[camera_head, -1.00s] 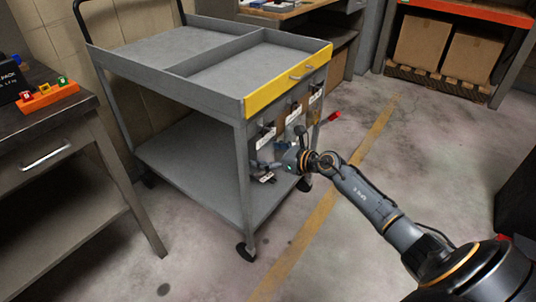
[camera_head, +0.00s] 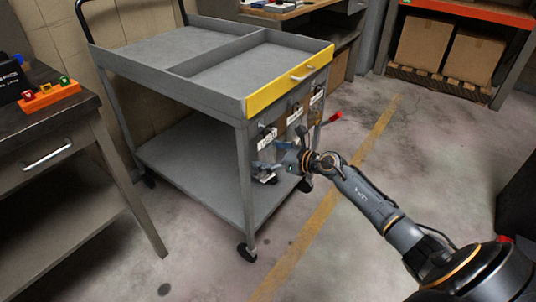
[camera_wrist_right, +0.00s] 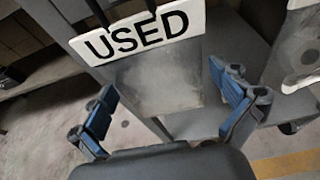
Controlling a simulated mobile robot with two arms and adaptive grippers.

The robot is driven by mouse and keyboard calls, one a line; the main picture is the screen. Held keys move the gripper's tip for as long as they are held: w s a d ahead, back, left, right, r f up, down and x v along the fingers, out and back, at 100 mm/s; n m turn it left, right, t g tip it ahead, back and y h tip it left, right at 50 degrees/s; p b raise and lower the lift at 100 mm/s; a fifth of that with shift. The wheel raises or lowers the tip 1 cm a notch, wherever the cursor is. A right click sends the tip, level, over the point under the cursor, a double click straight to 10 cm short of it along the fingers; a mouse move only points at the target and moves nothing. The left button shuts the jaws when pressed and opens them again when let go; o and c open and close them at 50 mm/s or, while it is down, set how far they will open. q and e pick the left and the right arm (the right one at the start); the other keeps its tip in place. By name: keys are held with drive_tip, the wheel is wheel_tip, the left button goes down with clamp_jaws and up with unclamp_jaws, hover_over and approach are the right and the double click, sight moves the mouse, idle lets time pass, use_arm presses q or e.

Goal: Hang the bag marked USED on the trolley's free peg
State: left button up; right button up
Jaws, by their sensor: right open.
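The grey trolley (camera_head: 170,86) stands in the middle of the head view, with pegs and white labels on the end below its yellow drawer front. The white plate marked USED (camera_head: 267,141) is on the near left of that end. In the right wrist view the USED plate (camera_wrist_right: 138,36) sits on a grey, bag-like piece (camera_wrist_right: 165,85) with dark strips above it. My right gripper (camera_head: 263,159) is just below the plate. Its blue fingers (camera_wrist_right: 163,82) are spread, one at each side of the grey piece, holding nothing. I cannot tell which peg is free. My left gripper is out of view.
Other labels (camera_head: 295,116) and hanging items are close to the right of my right gripper. A workbench (camera_head: 45,153) stands at the left. A red-handled object (camera_head: 333,117) sticks out beyond the trolley. The floor in front is clear, with a yellow line (camera_head: 315,222).

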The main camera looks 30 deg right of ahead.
drive_tip(key=shift+s+d, duration=0.1)
drive_tip(key=shift+s, duration=0.15)
drive_tip(key=v, duration=1.1)
drive_tip(key=shift+s+r, duration=0.15)
drive_tip(key=shift+r, duration=0.05)
